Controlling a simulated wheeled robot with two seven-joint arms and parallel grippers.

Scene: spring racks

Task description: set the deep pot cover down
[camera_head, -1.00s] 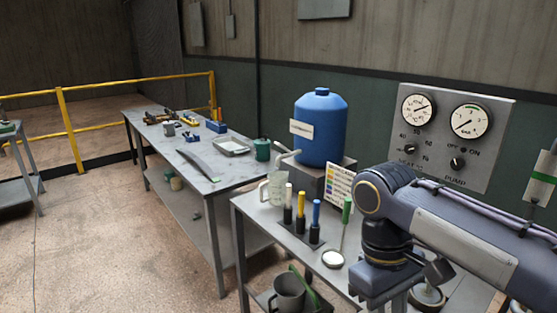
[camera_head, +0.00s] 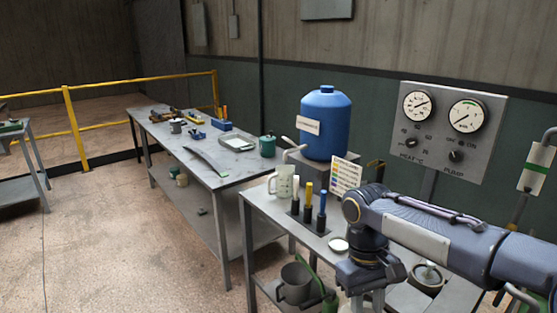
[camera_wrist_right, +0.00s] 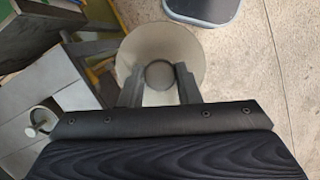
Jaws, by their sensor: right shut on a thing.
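The deep pot cover (camera_wrist_right: 160,38) is a pale round disc with a dark round knob (camera_wrist_right: 160,74), seen from above in the right wrist view. My right gripper (camera_wrist_right: 159,82) is shut on the knob, with one finger on each side. The cover hangs under the wrist; what lies beneath it is hidden. In the head view my right arm (camera_head: 410,225) reaches in from the right over the near bench, and its fingers and the cover cannot be made out there. My left gripper is not in view.
Bare floor (camera_head: 120,230) lies left.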

